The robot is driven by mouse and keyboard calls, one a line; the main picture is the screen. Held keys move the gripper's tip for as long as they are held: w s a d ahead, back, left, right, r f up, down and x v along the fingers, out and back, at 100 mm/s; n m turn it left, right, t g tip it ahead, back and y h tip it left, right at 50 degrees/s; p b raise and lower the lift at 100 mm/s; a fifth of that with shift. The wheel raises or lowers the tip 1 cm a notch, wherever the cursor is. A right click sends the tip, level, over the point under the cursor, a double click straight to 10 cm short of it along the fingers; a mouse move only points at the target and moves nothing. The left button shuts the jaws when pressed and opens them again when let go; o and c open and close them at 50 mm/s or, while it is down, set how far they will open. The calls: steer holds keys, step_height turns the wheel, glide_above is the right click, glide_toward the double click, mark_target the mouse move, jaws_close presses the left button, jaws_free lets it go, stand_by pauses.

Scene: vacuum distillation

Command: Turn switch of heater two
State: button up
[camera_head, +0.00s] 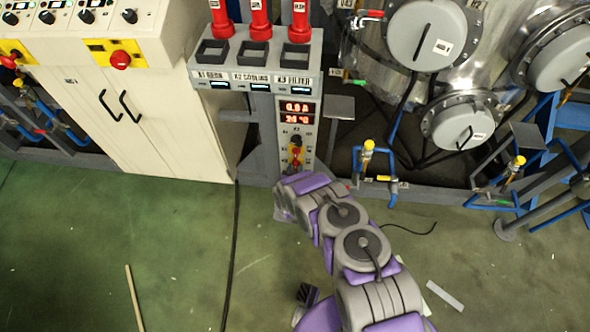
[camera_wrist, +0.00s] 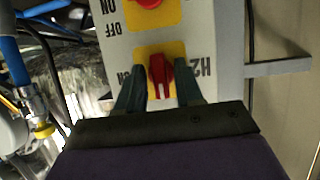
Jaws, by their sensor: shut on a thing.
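The switch of heater two is a red knob (camera_wrist: 161,74) on a yellow plate (camera_wrist: 140,58) marked H2, seen upside down in the wrist view. My gripper (camera_wrist: 158,80) has one dark finger on each side of this knob and is shut on it. A second red knob (camera_wrist: 148,2) on a yellow plate, with ON and OFF lettering beside it, is partly cut off at the top of the wrist view. In the head view the narrow grey control panel (camera_head: 311,139) shows red digits above the switches. My arm's end reaches its lower part and partly hides it.
A white cabinet (camera_head: 150,120) stands to the left. Red-topped holders (camera_head: 254,30) sit above the panel. Steel vessels (camera_head: 425,40) and blue pipes with yellow valve caps (camera_head: 368,147) are to the right. The green floor (camera_head: 180,250) is mostly clear, with a stick and a cable.

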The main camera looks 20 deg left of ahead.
steer(key=o, duration=0.7)
steer(key=shift+c, duration=0.2)
steer(key=shift+s, duration=0.1)
steer(key=p+v, duration=0.5)
steer(key=v, duration=1.2)
steer(key=shift+p, duration=0.3)
steer(key=shift+s+f, duration=0.1)
